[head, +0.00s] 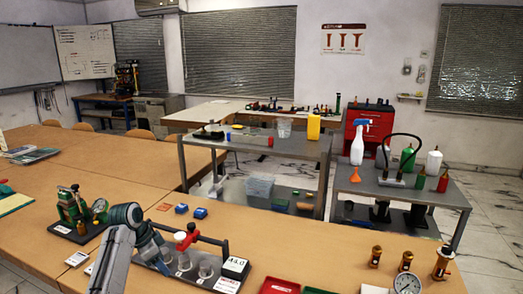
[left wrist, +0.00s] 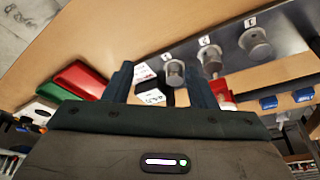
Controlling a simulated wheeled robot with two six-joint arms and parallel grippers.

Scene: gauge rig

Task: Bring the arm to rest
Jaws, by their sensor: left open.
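My left gripper (head: 163,266) is at the left end of the grey rig plate (head: 190,270), its jaws pointing down toward it. In the left wrist view its two dark fingers (left wrist: 160,85) stand apart with nothing gripped between them. Beyond the fingers show the white display box (left wrist: 148,85) and a metal post (left wrist: 174,72). In the head view the display box (head: 235,267) reads about 43.0. My right gripper is not in view.
A green pump with a gauge (head: 78,212) stands left of my arm. Two blue blocks (head: 190,210) lie behind the rig. A red tray (head: 279,286), a dial gauge (head: 407,284) and brass fittings (head: 443,262) are to the right.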

